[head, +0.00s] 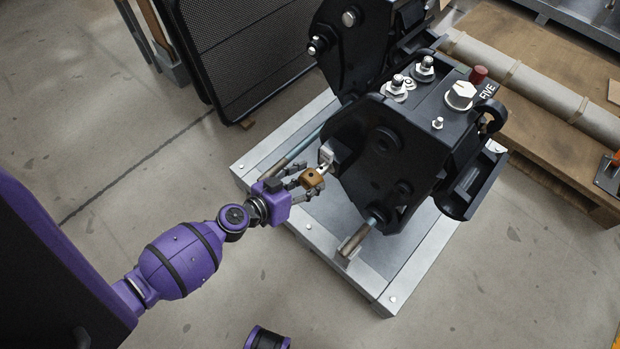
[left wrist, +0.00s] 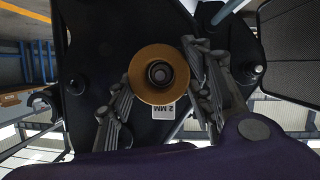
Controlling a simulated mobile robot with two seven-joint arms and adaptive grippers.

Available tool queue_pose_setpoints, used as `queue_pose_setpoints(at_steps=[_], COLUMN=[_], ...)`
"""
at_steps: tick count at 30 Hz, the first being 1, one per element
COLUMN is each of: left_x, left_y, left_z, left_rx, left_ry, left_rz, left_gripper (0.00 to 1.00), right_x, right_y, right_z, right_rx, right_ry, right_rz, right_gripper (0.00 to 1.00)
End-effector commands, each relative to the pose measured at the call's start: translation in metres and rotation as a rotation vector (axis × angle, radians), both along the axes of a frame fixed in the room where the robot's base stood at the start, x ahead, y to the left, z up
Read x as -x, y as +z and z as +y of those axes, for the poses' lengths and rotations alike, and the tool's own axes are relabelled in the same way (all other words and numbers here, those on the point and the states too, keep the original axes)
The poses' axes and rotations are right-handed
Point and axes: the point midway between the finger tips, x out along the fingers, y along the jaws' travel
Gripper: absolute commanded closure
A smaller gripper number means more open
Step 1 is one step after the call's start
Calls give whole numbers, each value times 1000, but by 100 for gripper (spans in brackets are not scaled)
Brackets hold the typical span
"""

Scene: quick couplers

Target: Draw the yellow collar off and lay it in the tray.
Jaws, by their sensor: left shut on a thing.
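The yellow collar (head: 311,178) is an orange-yellow ring at the side of the black coupler (head: 375,140). My left gripper (head: 308,183) is shut on the collar, with fingers on both sides of it. In the left wrist view the collar (left wrist: 159,75) faces the camera as a round disc with a dark round centre, between my left gripper's fingers (left wrist: 160,90). A metal pin end shows just behind the collar in the head view. I cannot tell how far the collar sits on it. No tray can be made out.
The coupler stands on a grey metal-edged platform (head: 375,285), with a second black coupler (head: 350,40) behind it. A rod end (head: 353,240) sticks out at the front. A black mesh panel (head: 245,50) stands at the back left. A wooden pallet (head: 540,130) lies right.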

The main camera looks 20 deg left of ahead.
Motion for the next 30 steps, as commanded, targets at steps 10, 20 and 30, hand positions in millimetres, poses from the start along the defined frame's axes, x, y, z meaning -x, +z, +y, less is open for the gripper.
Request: queue_pose_setpoints(at_steps=[10, 20, 30], left_x=[14, 26, 39], left_y=[0, 0, -1], left_z=[5, 10, 14], left_rx=[-1, -1, 0], left_ry=[0, 0, 0], left_rz=[0, 0, 0], left_gripper=[84, 84, 84], right_x=[6, 9, 12], right_y=[-7, -14, -22], right_z=[-1, -1, -1], right_rx=[2, 2, 1], right_ry=[-2, -2, -2], right_rz=[14, 21, 28], right_gripper=[37, 37, 37])
